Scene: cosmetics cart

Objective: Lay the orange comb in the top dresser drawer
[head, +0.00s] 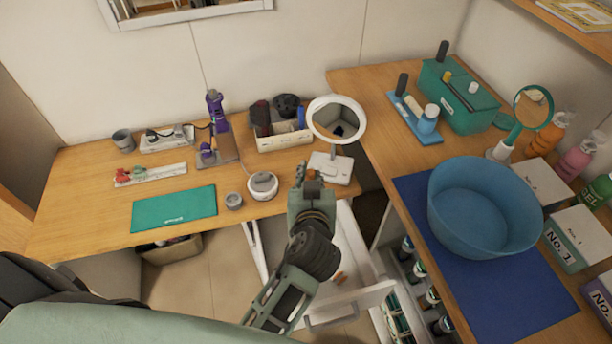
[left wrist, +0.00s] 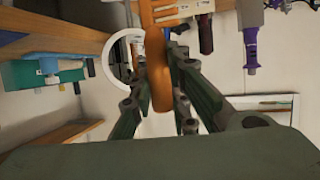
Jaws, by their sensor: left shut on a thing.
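My left gripper (head: 308,180) is above the front edge of the wooden dresser top, near the round mirror's base. In the left wrist view the orange comb (left wrist: 157,65) is between the fingers of the left gripper, which is shut on it. The comb's far end reaches past the fingertips. In the head view the comb is mostly hidden by the gripper. Below and right of the gripper, a white drawer (head: 350,304) stands open, partly hidden by my arm. A small orange-brown thing (head: 339,278) shows inside it. My right gripper is not in view.
A cart on the right holds a blue basin (head: 485,208) and several bottles.

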